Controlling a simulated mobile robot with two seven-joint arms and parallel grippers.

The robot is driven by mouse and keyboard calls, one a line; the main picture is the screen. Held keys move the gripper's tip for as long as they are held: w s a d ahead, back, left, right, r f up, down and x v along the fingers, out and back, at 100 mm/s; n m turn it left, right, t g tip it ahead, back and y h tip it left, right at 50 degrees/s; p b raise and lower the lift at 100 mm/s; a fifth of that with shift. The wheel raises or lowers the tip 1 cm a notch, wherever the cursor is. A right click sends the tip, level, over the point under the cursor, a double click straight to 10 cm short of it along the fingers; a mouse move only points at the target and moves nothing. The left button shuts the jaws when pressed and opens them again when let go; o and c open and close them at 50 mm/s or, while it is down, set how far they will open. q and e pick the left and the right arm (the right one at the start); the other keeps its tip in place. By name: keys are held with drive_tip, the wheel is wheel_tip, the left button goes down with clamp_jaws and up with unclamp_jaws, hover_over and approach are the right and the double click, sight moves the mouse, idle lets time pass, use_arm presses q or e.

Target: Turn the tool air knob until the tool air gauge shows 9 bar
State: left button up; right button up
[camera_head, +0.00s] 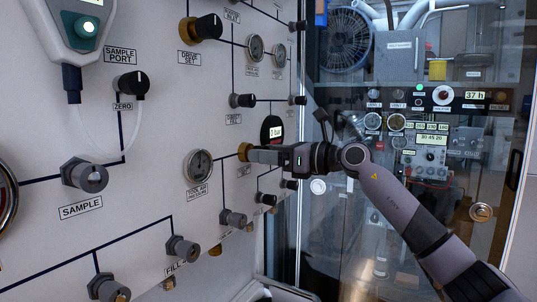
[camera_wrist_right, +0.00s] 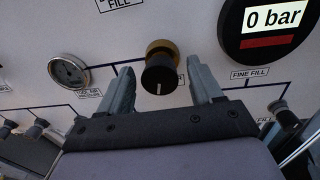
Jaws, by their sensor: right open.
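The tool air gauge (camera_head: 198,168) is a round white dial on the panel, labelled tool air pressure. It also shows in the right wrist view (camera_wrist_right: 68,71), but its needle is too small to read. A black knob with a brass base (camera_wrist_right: 160,73) sits right of the gauge, its white mark pointing down. Its label is mostly hidden. In the head view only the brass base (camera_head: 243,151) shows past my gripper. My right gripper (camera_head: 262,155) is open at this knob; its fingers (camera_wrist_right: 161,80) stand on either side, apparently without closing on it. My left gripper is out of view.
A dark round display (camera_wrist_right: 262,25) reading 0 bar is right of the knob. The drive set knob (camera_head: 203,27) is higher up. Several grey knobs, such as the one at lower right (camera_head: 233,218), stick out below. A glass cabinet (camera_head: 390,200) stands behind my right arm.

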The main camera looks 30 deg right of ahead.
use_arm(q)
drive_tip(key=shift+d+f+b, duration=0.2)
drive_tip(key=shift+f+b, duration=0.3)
drive_tip(key=shift+b, duration=0.35)
use_arm(e)
drive_tip(key=v, duration=0.7)
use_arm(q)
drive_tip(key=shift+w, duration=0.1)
use_arm(e)
drive_tip(key=shift+d, duration=0.1)
idle(1.3)
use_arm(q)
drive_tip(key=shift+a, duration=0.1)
